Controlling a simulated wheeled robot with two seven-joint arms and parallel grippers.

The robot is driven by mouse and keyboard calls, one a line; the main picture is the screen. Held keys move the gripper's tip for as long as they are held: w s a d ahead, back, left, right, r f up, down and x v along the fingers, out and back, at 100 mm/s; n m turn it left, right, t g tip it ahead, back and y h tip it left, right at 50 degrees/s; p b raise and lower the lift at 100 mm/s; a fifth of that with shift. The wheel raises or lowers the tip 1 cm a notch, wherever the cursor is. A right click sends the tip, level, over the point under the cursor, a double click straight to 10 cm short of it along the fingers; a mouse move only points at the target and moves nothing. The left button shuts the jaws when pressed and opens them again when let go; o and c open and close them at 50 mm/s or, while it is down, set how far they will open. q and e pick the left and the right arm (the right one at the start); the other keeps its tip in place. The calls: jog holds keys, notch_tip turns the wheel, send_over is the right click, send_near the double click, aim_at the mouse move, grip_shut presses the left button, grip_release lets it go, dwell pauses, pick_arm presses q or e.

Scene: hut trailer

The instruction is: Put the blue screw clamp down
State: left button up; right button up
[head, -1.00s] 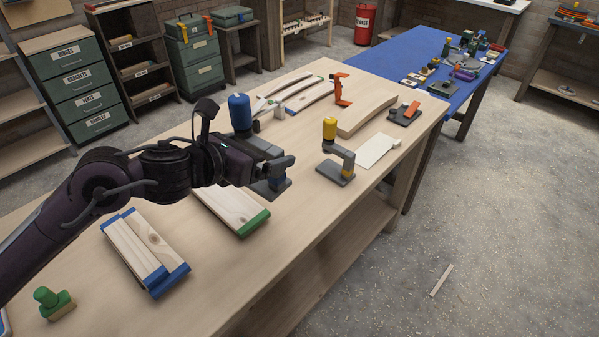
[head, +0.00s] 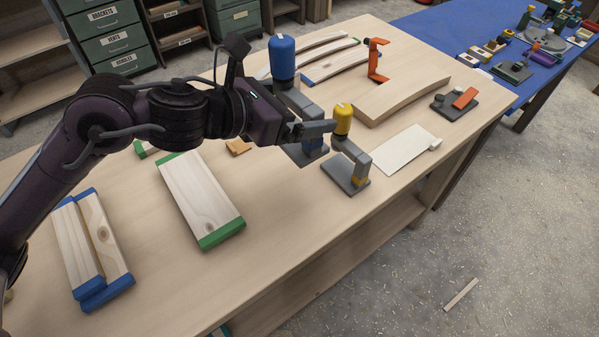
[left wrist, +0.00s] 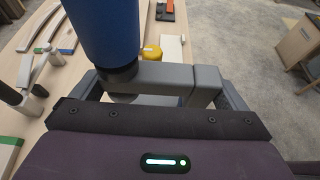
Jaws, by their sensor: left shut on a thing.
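The blue screw clamp has a blue handle (head: 283,58) and a grey body. My left gripper (head: 318,130) is shut on its grey body, with the handle pointing up. Its base shows below the gripper, and I cannot tell whether it touches the workbench. In the left wrist view the blue handle (left wrist: 100,28) rises at the upper left and the grey clamp arm (left wrist: 165,76) crosses between the fingers. A yellow-handled screw clamp (head: 342,122) stands on the workbench (head: 300,235), just right of the held clamp. My right gripper is not in view.
A white sheet (head: 403,148) and a curved wooden piece (head: 403,100) lie beyond the yellow clamp. An orange clamp (head: 376,62) stands farther back. Green-ended (head: 200,198) and blue-ended boards (head: 103,235) lie nearer. Bare bench is in front of the clamps.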

pick_arm(q)
notch_tip(320, 180, down, 4)
jog(key=shift+s+a+f, duration=0.1)
jog(key=shift+f, duration=0.05)
notch_tip(320, 180, down, 12)
jog(key=shift+r, duration=0.1)
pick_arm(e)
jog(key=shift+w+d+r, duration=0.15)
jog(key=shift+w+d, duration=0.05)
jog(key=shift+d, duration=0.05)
pick_arm(q)
jog(key=o, duration=1.2)
jog(key=shift+f, duration=0.35)
jog(key=shift+o, duration=0.5)
jog(key=shift+r, duration=0.1)
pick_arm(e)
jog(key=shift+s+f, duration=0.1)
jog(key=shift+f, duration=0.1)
